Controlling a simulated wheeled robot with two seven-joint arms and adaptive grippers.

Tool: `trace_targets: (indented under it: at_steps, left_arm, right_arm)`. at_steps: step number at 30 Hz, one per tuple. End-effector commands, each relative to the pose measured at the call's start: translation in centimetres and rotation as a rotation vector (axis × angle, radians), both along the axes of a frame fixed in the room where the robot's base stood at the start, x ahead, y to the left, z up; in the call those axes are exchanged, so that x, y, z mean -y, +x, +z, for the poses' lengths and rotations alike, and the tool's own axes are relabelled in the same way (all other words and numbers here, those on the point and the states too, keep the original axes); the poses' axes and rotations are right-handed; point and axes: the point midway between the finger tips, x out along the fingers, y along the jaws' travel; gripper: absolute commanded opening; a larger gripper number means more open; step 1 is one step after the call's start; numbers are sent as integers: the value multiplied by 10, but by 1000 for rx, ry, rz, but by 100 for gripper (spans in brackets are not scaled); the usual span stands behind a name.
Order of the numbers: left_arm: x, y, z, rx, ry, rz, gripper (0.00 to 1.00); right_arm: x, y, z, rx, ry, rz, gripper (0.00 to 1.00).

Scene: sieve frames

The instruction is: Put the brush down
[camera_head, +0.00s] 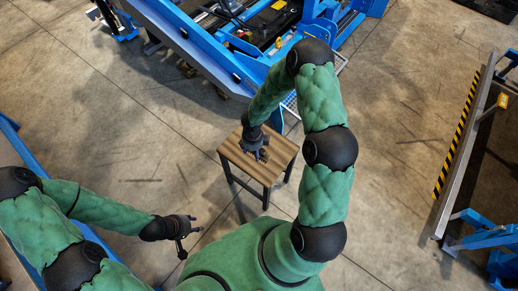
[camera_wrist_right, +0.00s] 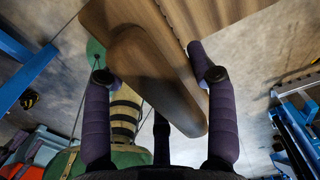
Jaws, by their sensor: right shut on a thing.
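My right gripper (camera_head: 262,154) is over the small wooden-topped table in the head view. In the right wrist view its two padded fingers (camera_wrist_right: 158,85) stand wide apart, shut on the wooden brush (camera_wrist_right: 150,75) between them. The brush is a long brown wooden piece with a rounded end. The wooden table top (camera_head: 284,153) is close to the brush; it also shows at the top of the wrist view (camera_wrist_right: 225,18). I cannot tell whether the brush touches it. The brush is hard to make out in the head view. My left gripper (camera_head: 188,234) is open and empty, left of the table.
The table stands on dark legs on a concrete floor. A large blue machine (camera_head: 215,55) stands behind it. A blue frame with a yellow-and-black striped edge (camera_head: 456,135) stands at the right. Floor around the table is mostly clear.

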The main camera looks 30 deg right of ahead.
Motion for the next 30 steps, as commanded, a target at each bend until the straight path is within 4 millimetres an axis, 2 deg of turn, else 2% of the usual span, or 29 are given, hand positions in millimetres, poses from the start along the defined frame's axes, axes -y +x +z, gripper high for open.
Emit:
trace_targets:
  at_steps: [16,24,30]
  left_arm:
    - [0,0,1,0,0,0,40]
    - [0,0,2,0,0,0,40]
    - [0,0,1,0,0,0,40]
  right_arm:
    - [1,-19,-39,0,0,-644,31]
    - [1,-23,-48,1,0,-782,31]
    - [12,-4,-58,1,-1,-796,31]
